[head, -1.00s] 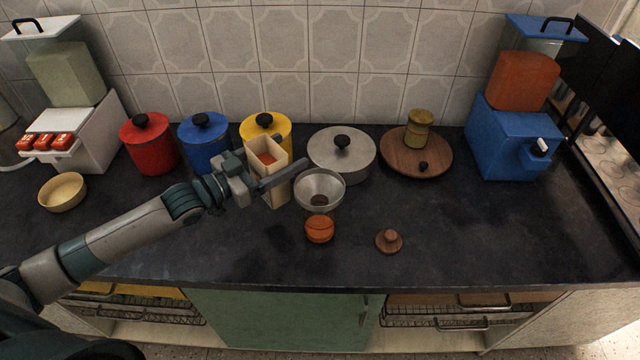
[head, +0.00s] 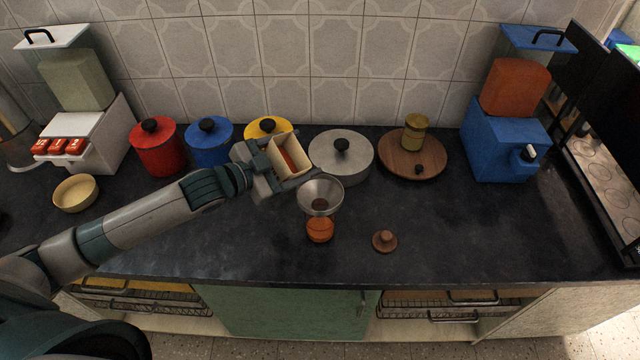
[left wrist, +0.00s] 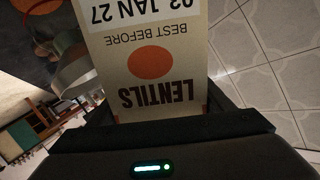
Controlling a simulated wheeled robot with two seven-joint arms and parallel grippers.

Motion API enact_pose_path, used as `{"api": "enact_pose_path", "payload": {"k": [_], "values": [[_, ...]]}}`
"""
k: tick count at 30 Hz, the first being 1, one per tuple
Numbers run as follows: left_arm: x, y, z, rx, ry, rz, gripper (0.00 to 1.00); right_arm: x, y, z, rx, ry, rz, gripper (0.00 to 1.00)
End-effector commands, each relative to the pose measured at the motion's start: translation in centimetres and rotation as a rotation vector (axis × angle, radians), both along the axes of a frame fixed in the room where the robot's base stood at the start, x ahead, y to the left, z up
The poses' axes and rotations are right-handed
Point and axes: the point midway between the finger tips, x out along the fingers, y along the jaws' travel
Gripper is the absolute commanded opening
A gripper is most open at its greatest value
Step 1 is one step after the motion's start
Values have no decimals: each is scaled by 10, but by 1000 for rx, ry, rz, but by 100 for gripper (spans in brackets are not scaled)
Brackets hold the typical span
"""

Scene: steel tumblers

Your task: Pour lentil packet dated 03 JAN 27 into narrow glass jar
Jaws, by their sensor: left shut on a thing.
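My left gripper (head: 268,172) is shut on an open cream lentil packet (head: 303,161), with orange lentils showing inside. The packet is tilted, its mouth up and leaning right, above and left of a steel funnel (head: 321,190). In the left wrist view the packet (left wrist: 193,62) shows upside-down print: "LENTILS", "BEST BEFORE" and a date ending "JAN 27", its first digits partly cut off at the frame edge. The funnel stands over a small narrow glass jar (head: 320,231) that looks orange inside. No stream of lentils shows. My right gripper is out of view.
A wooden knobbed lid (head: 384,242) lies right of the jar. Red (head: 157,152), blue (head: 209,145) and yellow (head: 262,128) canisters and a grey lidded pot (head: 341,158) stand behind. A wooden board (head: 440,158) holds a small jar. The counter's right front is clear.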

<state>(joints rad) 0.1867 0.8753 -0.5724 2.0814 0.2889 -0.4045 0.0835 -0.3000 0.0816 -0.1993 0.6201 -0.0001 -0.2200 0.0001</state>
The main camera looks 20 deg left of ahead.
Motion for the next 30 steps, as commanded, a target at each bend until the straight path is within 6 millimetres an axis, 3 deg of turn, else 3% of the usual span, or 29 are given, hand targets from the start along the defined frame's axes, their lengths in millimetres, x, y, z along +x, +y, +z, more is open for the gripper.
{"api": "enact_pose_path", "payload": {"k": [1, 8, 19, 30], "values": [[0, -4, 9, 31, -7, -3, 22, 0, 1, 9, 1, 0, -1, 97], [-1, -16, 17, 207, -20, -2, 22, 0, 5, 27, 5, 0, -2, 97], [-1, -16, 34, 542, -47, -1, 22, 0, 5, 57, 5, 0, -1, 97], [-1, -19, 27, 746, -60, -1, 22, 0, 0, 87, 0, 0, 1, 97]]}}
